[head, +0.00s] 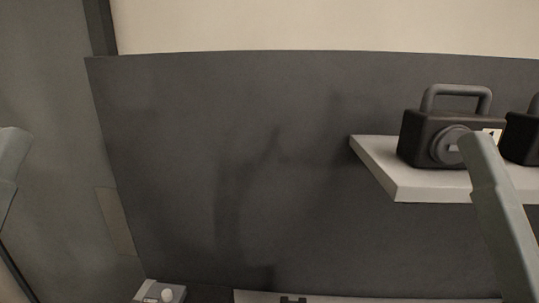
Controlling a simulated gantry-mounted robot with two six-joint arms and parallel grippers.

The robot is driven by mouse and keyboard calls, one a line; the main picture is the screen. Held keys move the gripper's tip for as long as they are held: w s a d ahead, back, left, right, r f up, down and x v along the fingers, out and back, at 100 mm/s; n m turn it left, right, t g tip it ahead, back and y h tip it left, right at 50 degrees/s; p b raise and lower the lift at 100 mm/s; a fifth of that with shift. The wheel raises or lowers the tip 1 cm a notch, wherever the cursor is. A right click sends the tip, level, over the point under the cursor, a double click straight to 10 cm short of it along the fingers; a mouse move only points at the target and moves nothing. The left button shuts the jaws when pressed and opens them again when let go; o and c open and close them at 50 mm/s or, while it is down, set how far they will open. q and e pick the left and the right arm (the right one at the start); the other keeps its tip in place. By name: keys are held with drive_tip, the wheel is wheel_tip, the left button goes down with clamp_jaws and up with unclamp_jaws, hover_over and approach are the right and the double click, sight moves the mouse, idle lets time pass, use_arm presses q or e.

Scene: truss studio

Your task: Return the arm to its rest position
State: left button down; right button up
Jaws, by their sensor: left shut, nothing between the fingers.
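A pale grey link of my left arm (10,165) shows at the left edge of the head view, upright and cut off by the frame. Its gripper is outside the picture. A pale grey link of my right arm (500,220) rises from the bottom right, its upper end overlapping the front of the shelf and the lower right of a dark case. The right gripper is also outside the picture. Soft dark shadows fall on the grey panel between the two arms.
A white shelf (415,190) juts out at right. It bears a dark case (419,129) with a handle and round front, and another dark object (522,136). A dark grey panel (190,130) stands behind. A small grey box with a pale knob (168,294) is at bottom left.

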wheel_tip(320, 180, up, 31)
drive_tip(key=p, duration=2.7)
